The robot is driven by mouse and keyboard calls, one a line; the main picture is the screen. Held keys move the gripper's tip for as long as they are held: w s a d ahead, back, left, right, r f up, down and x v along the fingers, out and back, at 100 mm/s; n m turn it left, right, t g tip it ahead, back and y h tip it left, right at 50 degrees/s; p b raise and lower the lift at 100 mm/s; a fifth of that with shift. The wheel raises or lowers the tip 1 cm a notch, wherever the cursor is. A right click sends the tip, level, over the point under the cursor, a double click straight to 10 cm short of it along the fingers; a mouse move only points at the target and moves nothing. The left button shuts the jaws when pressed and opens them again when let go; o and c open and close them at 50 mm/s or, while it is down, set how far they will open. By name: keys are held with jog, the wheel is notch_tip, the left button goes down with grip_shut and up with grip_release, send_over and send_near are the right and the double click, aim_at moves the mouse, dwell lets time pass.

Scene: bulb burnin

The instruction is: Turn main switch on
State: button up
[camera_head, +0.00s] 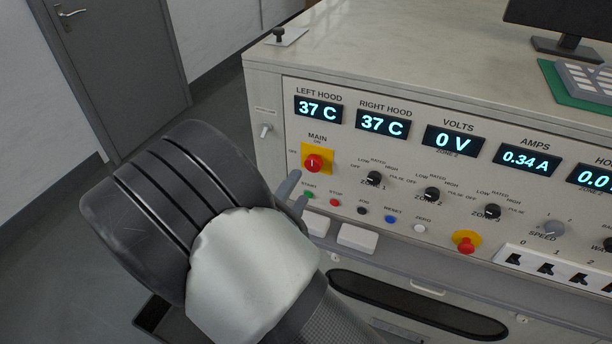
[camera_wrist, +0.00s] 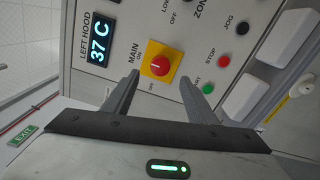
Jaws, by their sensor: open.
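The main switch (camera_head: 314,162) is a red round knob on a yellow square plate at the panel's left, under the MAIN label. Its white mark stands upright in the head view, in line with the ON label; OFF is printed to the left. In the wrist view the knob (camera_wrist: 157,66) shows between and just beyond the fingertips, with clear gaps on both sides. My gripper (camera_head: 299,187) is open and empty, just below the switch in the head view. Its two fingers also show in the wrist view (camera_wrist: 160,82). The exact distance from fingertips to knob is unclear.
Below the switch are small buttons, including a green start button (camera_head: 308,195) and a red stop button (camera_head: 334,202). A toggle (camera_head: 265,130) is to the left. A red emergency-style knob (camera_head: 466,242) and selector knobs are to the right. White blocks (camera_head: 357,238) jut out below.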

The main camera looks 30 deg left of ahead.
jog(key=s, duration=0.8)
jog(key=shift+s+d, duration=0.25)
jog(key=shift+s, duration=0.05)
